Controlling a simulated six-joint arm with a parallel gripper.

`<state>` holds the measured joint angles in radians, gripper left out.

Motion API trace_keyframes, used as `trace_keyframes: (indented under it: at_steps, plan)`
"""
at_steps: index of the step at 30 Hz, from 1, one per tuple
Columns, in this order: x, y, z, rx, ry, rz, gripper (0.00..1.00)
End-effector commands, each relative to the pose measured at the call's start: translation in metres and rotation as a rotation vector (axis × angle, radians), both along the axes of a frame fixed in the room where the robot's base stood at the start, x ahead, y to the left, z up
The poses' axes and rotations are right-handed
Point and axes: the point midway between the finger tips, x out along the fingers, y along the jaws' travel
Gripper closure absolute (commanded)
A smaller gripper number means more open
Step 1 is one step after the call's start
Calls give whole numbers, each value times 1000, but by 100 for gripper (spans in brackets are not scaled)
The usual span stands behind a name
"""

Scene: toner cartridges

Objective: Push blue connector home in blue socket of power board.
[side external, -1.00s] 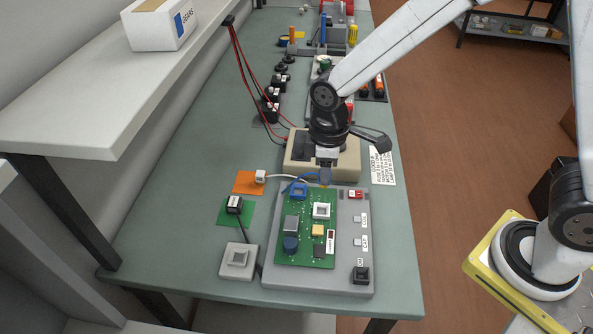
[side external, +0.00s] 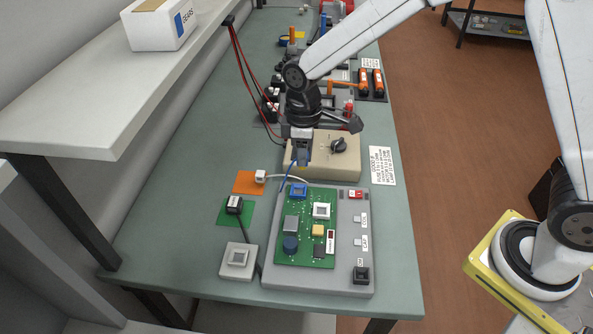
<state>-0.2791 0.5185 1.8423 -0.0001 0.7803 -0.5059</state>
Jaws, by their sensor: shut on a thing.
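The power board (side external: 322,210) is a green circuit board on a grey base near the front of the bench. Its blue socket (side external: 299,191) is at the board's back left corner. My gripper (side external: 302,163) points down just behind and above the blue socket, apart from it. It is shut on the blue connector, which the fingers largely hide.
A beige box with a black knob (side external: 338,146) stands close behind the board. A shelf (side external: 85,105) overhangs the far left.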

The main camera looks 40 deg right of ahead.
Motion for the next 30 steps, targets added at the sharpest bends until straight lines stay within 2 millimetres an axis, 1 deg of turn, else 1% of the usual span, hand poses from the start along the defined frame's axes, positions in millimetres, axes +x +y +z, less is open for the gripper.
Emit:
trace_keyframes:
  at_steps: [1, 6, 17, 23, 30]
  plan:
    - [5, 0, 0, 0, 0, 0, 100]
    - [13, 0, 1, 0, 0, 0, 100]
    - [13, 0, -4, -1, 2, 0, 100]
    - [13, 0, -15, -1, 2, 0, 100]
    - [12, 0, -34, -1, 3, 0, 100]
